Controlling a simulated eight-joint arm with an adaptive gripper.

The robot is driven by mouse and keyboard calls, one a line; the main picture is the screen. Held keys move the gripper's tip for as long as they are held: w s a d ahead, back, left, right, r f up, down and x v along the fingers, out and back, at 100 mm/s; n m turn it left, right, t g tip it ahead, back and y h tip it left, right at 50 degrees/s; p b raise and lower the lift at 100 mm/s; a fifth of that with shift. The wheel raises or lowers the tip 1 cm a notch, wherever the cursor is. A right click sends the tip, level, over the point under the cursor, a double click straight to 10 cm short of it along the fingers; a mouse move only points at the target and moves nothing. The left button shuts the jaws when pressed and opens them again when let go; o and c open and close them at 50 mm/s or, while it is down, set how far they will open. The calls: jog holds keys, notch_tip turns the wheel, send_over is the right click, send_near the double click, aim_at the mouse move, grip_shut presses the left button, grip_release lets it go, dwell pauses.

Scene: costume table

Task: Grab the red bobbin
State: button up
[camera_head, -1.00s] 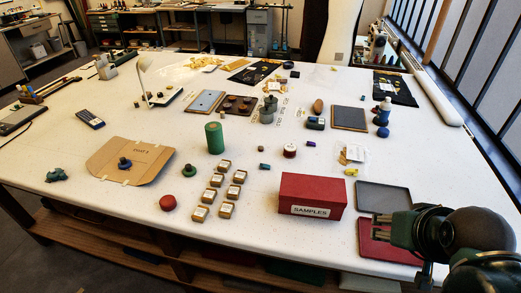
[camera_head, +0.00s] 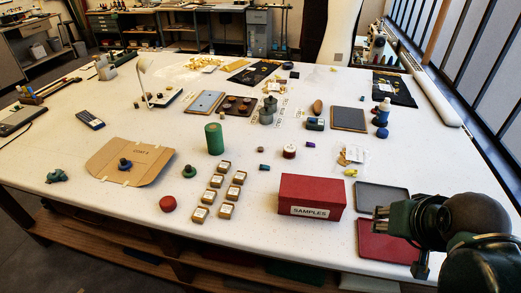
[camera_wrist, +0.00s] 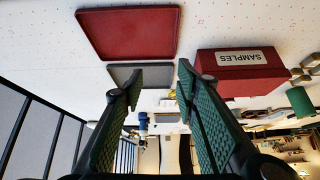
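A small round spool with a white top and a red band (camera_head: 289,151), which looks like the red bobbin, stands on the white table behind the red SAMPLES box. A plain red round object (camera_head: 168,203) lies at the front left of the table. My gripper (camera_head: 380,221) is at the right front, above the red tray and well apart from both. In the wrist view its two green fingers (camera_wrist: 159,72) are spread with nothing between them. I cannot make out the bobbin in the wrist view.
The SAMPLES box (camera_head: 312,196) stands between my gripper and the spool. A red tray (camera_head: 386,246) and a grey tray (camera_head: 382,196) lie near my gripper. Several small labelled boxes (camera_head: 216,180) and a green cylinder (camera_head: 214,139) stand left of it. Table around the spool is fairly clear.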

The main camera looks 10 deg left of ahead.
jog(key=w+a+r+m+g+p, duration=0.1)
jog(key=w+a+r+m+p, duration=0.1)
jog(key=w+a+r, duration=0.3)
jog(key=w+a+r+m+g+p, duration=0.1)
jog(key=w+a+r+m+p, duration=0.15)
jog(key=w, duration=0.35)
jog(key=m+g+p, duration=0.5)
jog(key=m+p, duration=0.6)
jog(key=p, duration=0.2)
send_over(260, 151)
jog(key=w, duration=0.1)
notch_tip(260, 151, down, 11)
jog(key=shift+w+a+f+p, duration=0.1)
jog(key=shift+a+f+p, duration=0.1)
jog(key=shift+f+p, duration=0.1)
jog(key=shift+f, duration=1.3)
jog(key=shift+f+p, duration=0.3)
jog(key=shift+f, duration=2.3)
